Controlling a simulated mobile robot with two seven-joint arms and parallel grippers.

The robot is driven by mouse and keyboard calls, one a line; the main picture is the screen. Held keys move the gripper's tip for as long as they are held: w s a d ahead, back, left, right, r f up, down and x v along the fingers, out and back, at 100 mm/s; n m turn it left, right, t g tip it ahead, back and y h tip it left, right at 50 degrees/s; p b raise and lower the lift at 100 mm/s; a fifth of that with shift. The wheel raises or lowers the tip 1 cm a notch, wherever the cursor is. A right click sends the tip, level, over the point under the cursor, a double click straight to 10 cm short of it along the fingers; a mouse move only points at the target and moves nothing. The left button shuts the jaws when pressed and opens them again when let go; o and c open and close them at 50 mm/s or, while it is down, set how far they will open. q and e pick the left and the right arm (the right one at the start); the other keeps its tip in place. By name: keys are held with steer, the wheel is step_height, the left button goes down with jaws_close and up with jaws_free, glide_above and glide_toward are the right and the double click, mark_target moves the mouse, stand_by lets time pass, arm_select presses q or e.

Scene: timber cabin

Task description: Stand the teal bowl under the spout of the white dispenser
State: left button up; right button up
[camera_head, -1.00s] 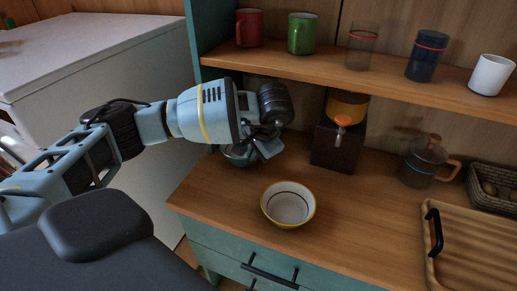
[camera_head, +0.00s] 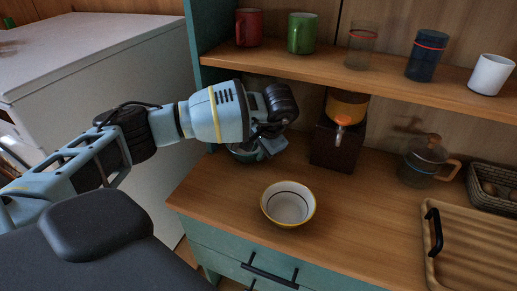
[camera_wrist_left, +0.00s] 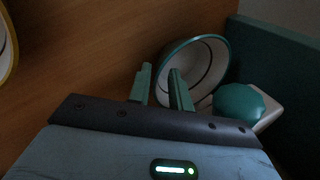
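The teal bowl (camera_wrist_left: 213,50), pale inside with a dark ring, stands on the counter. In the head view it is mostly hidden under my left gripper (camera_head: 268,148), with only a teal edge (camera_head: 238,154) showing. In the left wrist view my left gripper (camera_wrist_left: 162,82) is open; one finger overlaps the bowl's inside and the other is just outside its near rim. I cannot tell whether they touch it. A white block with a teal rounded top (camera_wrist_left: 240,104), apparently the white dispenser, is beside the bowl; its spout cannot be made out. My right gripper is not in view.
A yellow-rimmed bowl (camera_head: 288,204) stands in front. A dark dispenser (camera_head: 334,150) with an orange tap is at the back. A glass pot (camera_head: 421,165), basket (camera_head: 497,188) and wooden tray (camera_head: 478,240) are at right. A shelf (camera_head: 400,84) with cups overhangs the counter.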

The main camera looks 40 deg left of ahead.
arm_select(q)
steer(key=shift+o, duration=0.4)
steer(key=shift+r, duration=0.15)
steer(key=shift+r, duration=0.25)
steer(key=v, duration=0.7)
steer(key=shift+d, duration=0.1)
